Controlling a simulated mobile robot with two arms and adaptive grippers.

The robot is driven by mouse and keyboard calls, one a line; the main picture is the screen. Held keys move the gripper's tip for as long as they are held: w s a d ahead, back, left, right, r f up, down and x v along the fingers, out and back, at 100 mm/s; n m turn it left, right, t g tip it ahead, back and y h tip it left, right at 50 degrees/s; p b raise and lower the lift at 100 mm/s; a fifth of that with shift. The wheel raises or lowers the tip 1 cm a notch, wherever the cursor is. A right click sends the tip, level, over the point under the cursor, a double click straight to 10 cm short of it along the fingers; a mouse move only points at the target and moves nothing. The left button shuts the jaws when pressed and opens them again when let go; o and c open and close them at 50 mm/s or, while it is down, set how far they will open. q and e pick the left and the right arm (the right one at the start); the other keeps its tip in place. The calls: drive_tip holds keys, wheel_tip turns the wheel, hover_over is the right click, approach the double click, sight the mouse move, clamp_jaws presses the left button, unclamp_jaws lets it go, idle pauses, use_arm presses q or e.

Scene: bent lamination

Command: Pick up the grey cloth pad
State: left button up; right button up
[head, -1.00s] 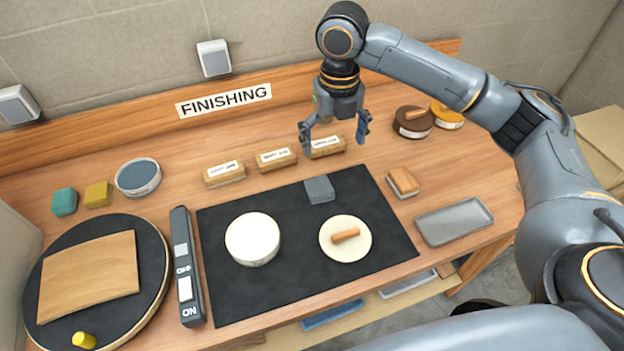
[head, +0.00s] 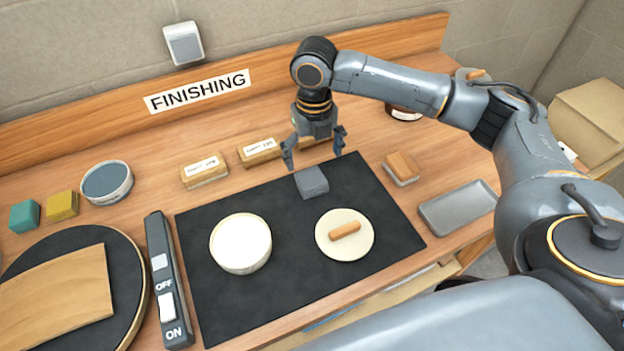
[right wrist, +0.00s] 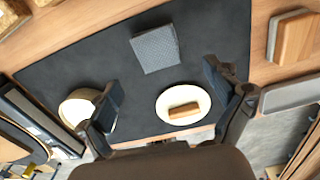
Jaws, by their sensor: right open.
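The grey cloth pad (head: 312,182) is a small dark-grey block lying near the back edge of the black mat (head: 290,290). My right gripper (head: 316,157) is open and empty, with its fingers apart above and just behind the pad in the head view. In the right wrist view the pad (right wrist: 156,48) lies flat ahead of the open fingers (right wrist: 165,92), fully visible, with nothing touching it. My left gripper is not in view.
On the mat stand a round white tub (head: 240,244) and a cream disc (head: 344,235) with a wooden handle. Labelled blocks (head: 205,171) line the bench behind the mat. A wood-topped block (head: 402,168) and a grey tray (head: 458,207) lie to the right.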

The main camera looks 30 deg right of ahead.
sight(313, 179)
drive_tip(key=shift+w+f, duration=0.1)
drive_tip(key=shift+f, duration=0.8)
wheel_tip(313, 179, down, 4)
drive_tip(key=shift+a+f+p, duration=0.1)
drive_tip(key=shift+a+p, duration=0.05)
drive_tip(key=shift+p, duration=0.7)
drive_tip(key=shift+f, duration=0.6)
drive_tip(key=c, duration=1.1)
